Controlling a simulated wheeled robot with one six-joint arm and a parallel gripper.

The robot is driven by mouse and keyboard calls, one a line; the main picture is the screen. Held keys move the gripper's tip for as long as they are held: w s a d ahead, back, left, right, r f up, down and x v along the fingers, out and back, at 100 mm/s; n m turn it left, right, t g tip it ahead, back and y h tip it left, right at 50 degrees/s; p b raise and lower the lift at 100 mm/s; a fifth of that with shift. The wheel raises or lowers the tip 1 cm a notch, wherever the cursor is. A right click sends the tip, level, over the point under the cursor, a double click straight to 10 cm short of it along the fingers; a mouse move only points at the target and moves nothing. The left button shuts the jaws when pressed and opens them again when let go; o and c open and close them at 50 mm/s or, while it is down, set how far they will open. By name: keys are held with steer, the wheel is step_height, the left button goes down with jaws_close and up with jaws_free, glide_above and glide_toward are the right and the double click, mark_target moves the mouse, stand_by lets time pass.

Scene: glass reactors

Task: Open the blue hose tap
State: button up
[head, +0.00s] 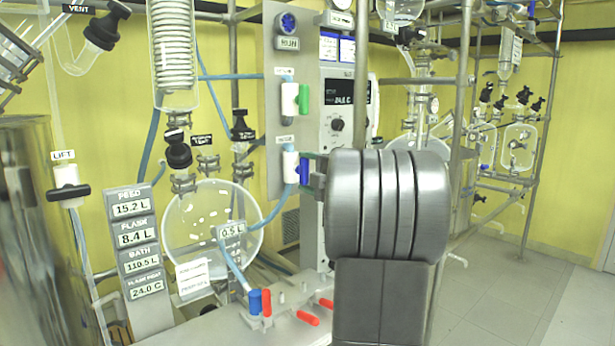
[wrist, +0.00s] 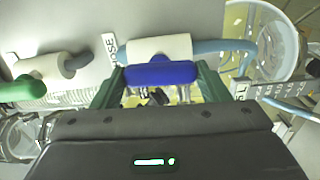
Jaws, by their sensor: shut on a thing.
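The blue hose tap has a white body (head: 290,165) on the grey panel, with a blue bar handle (head: 303,173). In the wrist view its white body (wrist: 160,47) has a blue hose at one end, and the blue handle (wrist: 160,73) lies in line with the body. My gripper (wrist: 162,80) has its green fingers at the two ends of the handle and is shut on it. In the head view my gripper (head: 308,171) reaches the handle from the right; my wrist hides part of the panel's lower right.
A similar tap with a green handle (head: 303,98) sits just above on the panel (head: 268,130). A round glass flask (head: 212,230) stands to the left. Red and blue fittings (head: 260,302) lie on the bench below. The floor at right is clear.

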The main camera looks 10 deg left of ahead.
stand_by(0.3)
steer(key=o, duration=1)
steer(key=v, duration=1.3)
steer(key=shift+s+d, duration=0.25)
steer(key=shift+d, duration=0.05)
steer(key=x, duration=1.4)
steer(key=shift+d, duration=0.1)
